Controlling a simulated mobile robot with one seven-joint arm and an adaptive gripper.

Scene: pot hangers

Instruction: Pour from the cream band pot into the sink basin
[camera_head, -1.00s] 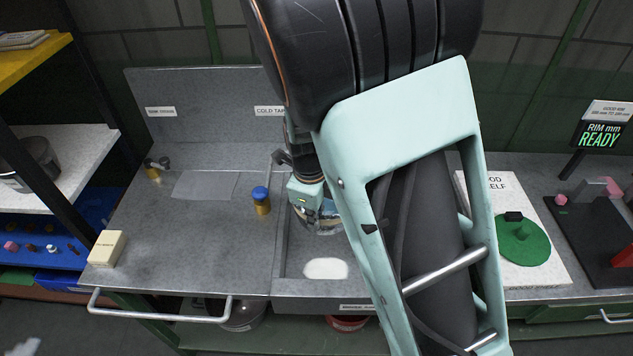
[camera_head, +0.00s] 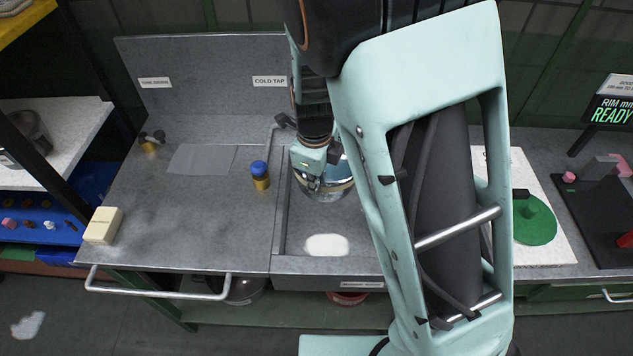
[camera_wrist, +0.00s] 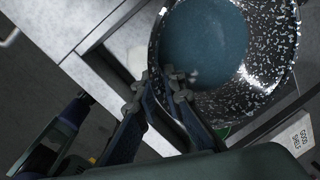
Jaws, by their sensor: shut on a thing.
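A pot (camera_head: 340,192) with a cream band round its shiny side hangs over the sink basin (camera_head: 300,262), partly hidden behind my arm. In the wrist view the pot (camera_wrist: 268,78) is dark with white speckles, and a smooth blue-grey round area fills its inside; I cannot tell whether that is liquid or the bare bottom. My gripper (camera_head: 314,182) is shut on the pot's near-left rim or wall; its fingers (camera_wrist: 168,85) also show in the wrist view. The pot's exact tilt is hard to judge. A white oval patch (camera_head: 327,245) lies on the basin floor.
A blue-capped brass tap knob (camera_head: 260,175) stands left of the basin, below the COLD TAP label (camera_head: 269,81). A cream block (camera_head: 103,226) sits at the counter's left front. A green disc (camera_head: 535,222) lies on a white board at right. A white patch (camera_head: 28,325) marks the floor.

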